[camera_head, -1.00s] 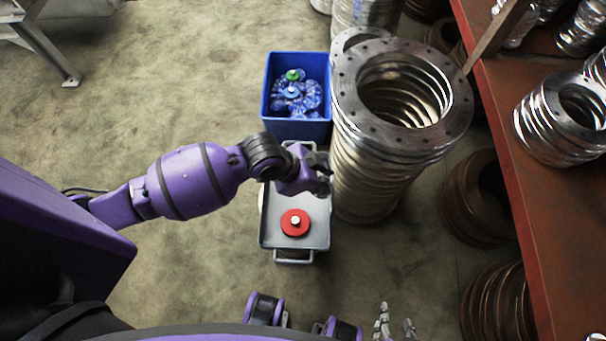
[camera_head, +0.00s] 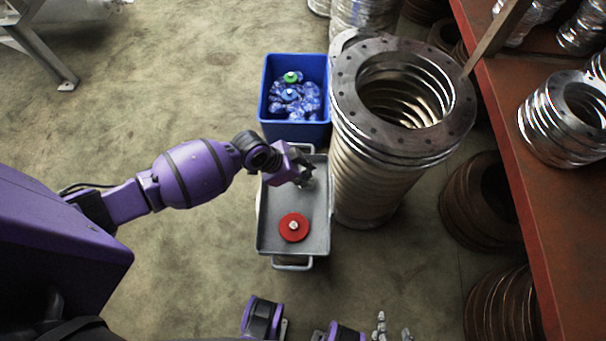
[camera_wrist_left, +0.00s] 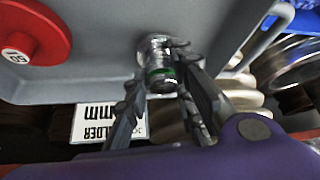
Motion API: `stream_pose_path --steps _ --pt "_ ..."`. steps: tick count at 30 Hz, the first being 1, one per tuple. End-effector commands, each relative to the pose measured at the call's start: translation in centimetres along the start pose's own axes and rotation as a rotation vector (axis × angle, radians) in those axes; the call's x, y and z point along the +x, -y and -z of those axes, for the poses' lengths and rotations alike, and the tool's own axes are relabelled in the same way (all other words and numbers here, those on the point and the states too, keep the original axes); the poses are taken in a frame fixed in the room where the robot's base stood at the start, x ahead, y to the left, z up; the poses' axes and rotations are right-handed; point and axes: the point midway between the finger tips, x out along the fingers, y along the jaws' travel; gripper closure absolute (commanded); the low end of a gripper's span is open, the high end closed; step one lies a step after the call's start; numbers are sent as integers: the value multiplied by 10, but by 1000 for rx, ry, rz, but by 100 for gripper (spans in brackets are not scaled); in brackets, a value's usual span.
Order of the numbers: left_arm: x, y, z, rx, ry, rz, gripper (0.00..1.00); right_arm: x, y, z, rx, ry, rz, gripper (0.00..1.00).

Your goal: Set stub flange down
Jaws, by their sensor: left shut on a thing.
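The stub flange (camera_wrist_left: 160,58) is a small shiny metal piece with a green ring. In the left wrist view it sits between the fingers of my left gripper (camera_wrist_left: 165,85), which is shut on it. In the head view my left gripper (camera_head: 306,180) is over the far right part of the grey tray (camera_head: 266,198), near its edge. The fingers hide most of the flange there. I cannot tell whether the flange touches the tray. My right gripper (camera_head: 393,331) shows only its fingers at the bottom edge; they are apart with nothing between them.
A red disc (camera_head: 294,228) with a metal centre lies on the near part of the tray. A blue bin (camera_head: 267,122) with blue pieces stands behind. The tray's left part is clear.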

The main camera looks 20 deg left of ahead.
Motion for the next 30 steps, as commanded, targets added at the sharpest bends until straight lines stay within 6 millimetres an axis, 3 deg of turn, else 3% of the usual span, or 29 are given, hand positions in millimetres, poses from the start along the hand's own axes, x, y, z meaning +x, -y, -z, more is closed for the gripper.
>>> stream_pose_path --steps 6,7,11,22,26,30 --pt "2 0 -1 0 0 0 100 1 0 -1 1 1 1 60" --pt "2 0 -1 0 0 0 72 1 0 -1 1 0 0 60" --pt "2 0 -1 0 0 0 57 1 0 -1 1 1 1 60" --pt "-4 0 0 0 1 1 57 0 0 -3 1 6 0 60" --pt "-23 1 0 1 1 2 57 -2 0 1 0 2 0 60" --pt "-54 1 0 2 1 3 57 -6 -1 6 0 -5 -1 60"
